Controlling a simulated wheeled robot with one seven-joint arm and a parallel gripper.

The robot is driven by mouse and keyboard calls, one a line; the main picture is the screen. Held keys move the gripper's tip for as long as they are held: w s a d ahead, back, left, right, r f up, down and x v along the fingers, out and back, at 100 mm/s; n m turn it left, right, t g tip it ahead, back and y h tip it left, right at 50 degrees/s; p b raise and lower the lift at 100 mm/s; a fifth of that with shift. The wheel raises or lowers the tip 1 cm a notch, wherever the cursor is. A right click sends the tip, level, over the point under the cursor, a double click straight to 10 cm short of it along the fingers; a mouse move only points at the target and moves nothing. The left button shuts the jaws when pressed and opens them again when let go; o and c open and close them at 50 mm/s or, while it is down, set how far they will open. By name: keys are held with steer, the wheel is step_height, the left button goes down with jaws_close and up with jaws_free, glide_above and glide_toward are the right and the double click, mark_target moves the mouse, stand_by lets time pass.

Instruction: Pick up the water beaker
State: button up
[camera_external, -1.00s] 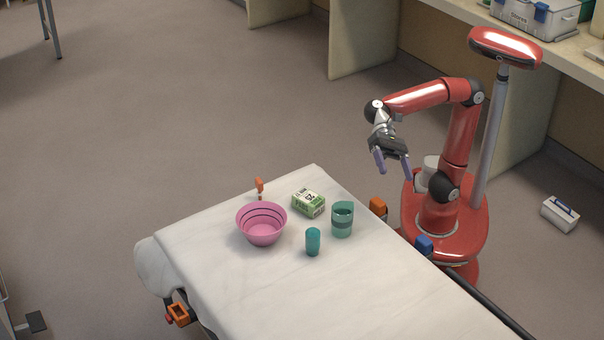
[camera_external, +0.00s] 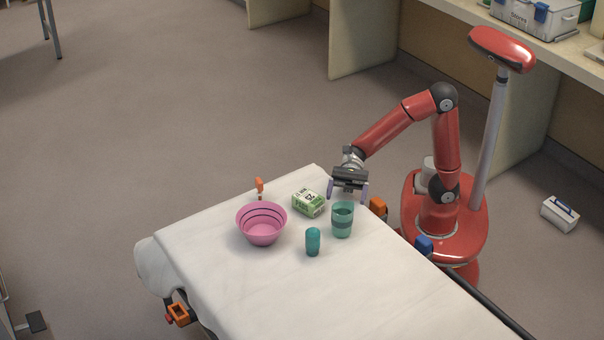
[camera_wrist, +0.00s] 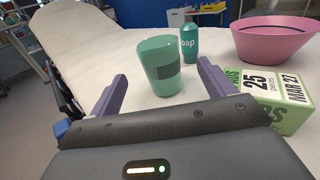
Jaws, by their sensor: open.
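The water beaker (camera_external: 342,222) is a green translucent cup with a darker band, standing upright on the white-covered stretcher. In the wrist view the beaker (camera_wrist: 159,65) stands ahead of my gripper, roughly between the lines of the two fingers. My gripper (camera_external: 347,195) is open and empty, just behind and above the beaker in the external view. Its purple fingers (camera_wrist: 162,82) are spread wide in the wrist view. I see no contact with the beaker, and its base looks unobstructed.
A teal soap bottle (camera_external: 313,241) stands in front of the beaker. A green-and-white box (camera_external: 308,203) lies close to its left, near my right finger in the wrist view. A pink bowl (camera_external: 262,233) is farther left. The stretcher's front area (camera_external: 330,295) is clear.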

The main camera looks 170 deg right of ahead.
mark_target(343, 211)
step_height(343, 211, down, 2)
steer(key=shift+w+f, duration=0.15)
steer(key=shift+f, duration=0.1)
steer(key=w, duration=0.7)
steer(key=shift+w+d+r, duration=0.1)
steer(key=shift+w, duration=0.05)
steer(key=c, duration=1.1)
steer(key=shift+r, duration=0.15)
steer(key=shift+c, duration=0.2)
